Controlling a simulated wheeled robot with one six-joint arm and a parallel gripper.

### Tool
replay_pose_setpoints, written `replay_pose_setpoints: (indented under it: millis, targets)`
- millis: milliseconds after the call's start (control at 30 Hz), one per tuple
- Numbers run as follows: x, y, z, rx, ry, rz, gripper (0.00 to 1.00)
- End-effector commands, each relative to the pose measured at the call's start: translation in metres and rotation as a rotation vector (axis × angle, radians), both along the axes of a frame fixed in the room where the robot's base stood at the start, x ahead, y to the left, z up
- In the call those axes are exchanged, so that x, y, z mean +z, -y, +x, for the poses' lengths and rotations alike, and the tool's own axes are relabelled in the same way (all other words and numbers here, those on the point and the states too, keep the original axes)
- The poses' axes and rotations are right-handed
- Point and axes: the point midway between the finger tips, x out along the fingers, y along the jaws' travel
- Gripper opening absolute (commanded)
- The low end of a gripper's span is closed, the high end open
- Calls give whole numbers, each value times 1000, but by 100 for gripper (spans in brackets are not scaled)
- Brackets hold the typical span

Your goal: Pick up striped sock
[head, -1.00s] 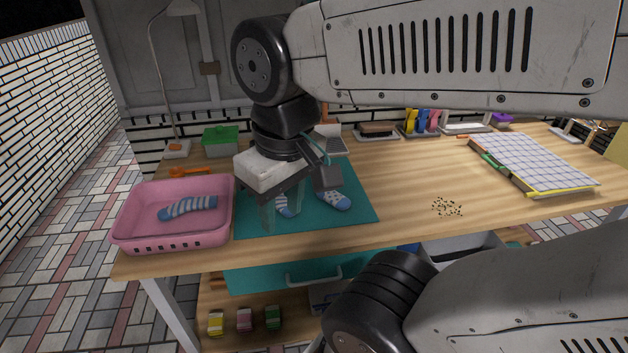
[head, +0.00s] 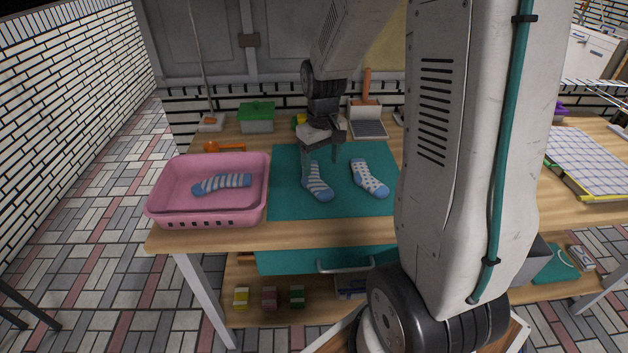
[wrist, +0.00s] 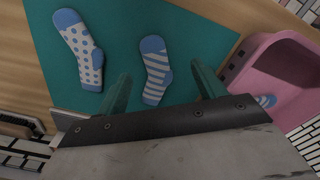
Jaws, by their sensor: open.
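A blue-and-white striped sock (head: 316,184) lies flat on the teal mat (head: 290,208). It also shows in the wrist view (wrist: 155,72), between my two fingers in the picture. My gripper (head: 320,166) is open and empty, above the mat at the sock's far end; the exact height is hard to tell. A second striped sock (head: 222,184) lies in the pink basket (head: 208,217) to the left; a bit of it shows in the wrist view (wrist: 265,100). A dotted sock (head: 369,178) lies on the mat, right of the striped one.
A checked board (head: 595,160) lies at the right. My arm hides the table between. Bare wood shows along the front edge.

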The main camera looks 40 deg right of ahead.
Motion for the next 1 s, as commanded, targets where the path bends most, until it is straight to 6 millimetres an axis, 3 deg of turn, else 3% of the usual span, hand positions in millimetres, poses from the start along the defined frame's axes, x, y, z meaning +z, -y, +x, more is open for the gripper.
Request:
replay_pose_setpoints:
  millis: [200,700,1000]
  targets:
    - [-28,16,8,-4,-10,3,69]
    - [-92,16,7,-3,-11,4,69]
    - [-102,16,7,-3,-8,3,69]
